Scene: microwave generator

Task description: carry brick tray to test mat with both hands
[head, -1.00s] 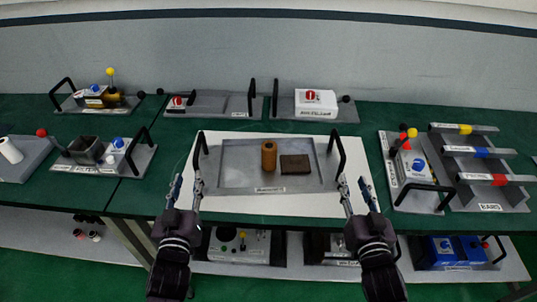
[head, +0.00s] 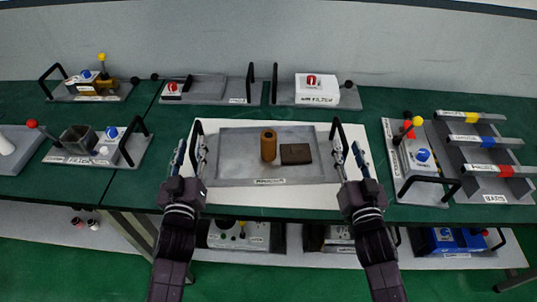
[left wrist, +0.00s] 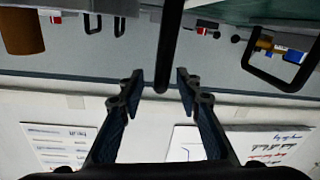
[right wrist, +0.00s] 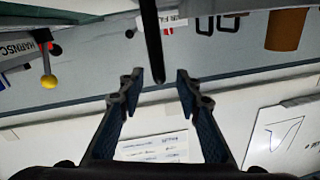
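The grey brick tray (head: 235,172) lies on a white board (head: 270,205) at the middle of the bench in the head view. A brown cylinder (head: 268,146) stands upright in it, beside a dark brown brick (head: 296,154). Black handles rise at its left (head: 197,128) and right (head: 337,128) ends. My left gripper (head: 190,150) is open at the left handle; in the left wrist view the handle bar (left wrist: 167,50) reaches between the parted fingertips. My right gripper (head: 351,152) is open at the right handle, whose bar (right wrist: 152,40) likewise shows between its fingertips. I cannot tell whether the fingers touch the bars.
A rack with coloured bands (head: 490,150) and a lever panel (head: 408,160) stand close on the right. A device tray (head: 95,145) stands to the left. More panels (head: 210,90) line the back. A lower shelf (head: 285,262) holds other devices.

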